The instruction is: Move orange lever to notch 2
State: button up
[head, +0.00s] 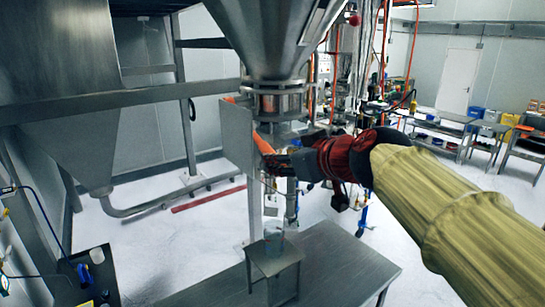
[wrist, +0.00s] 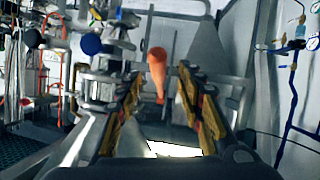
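The orange lever (head: 262,143) sticks out beside the flat metal plate below the steel hopper. In the wrist view the orange lever (wrist: 157,68) stands upright, wider at its top, between the two fingertips as seen from the camera. My gripper (head: 277,164) is close to the lever's lower right in the head view. In the wrist view my gripper (wrist: 161,76) is open, with a finger on each side of the lever and a visible gap to both. I cannot tell how deep the lever sits between them. The notches cannot be made out.
The hopper (head: 272,35) hangs just above the lever, and the metal plate (head: 237,133) is close on its left. A small metal stand (head: 272,258) and a steel table (head: 335,268) are below. Pipes and hoses crowd the area behind my gripper.

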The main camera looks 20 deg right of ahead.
jog(key=p+x, duration=0.1)
jog(key=x, duration=0.5)
jog(key=shift+w+d+f, duration=0.15)
jog(key=shift+w+f, duration=0.05)
jog(key=shift+w, duration=0.1)
jog(key=shift+s, duration=0.15)
jog(key=shift+c, duration=0.8)
grip_shut()
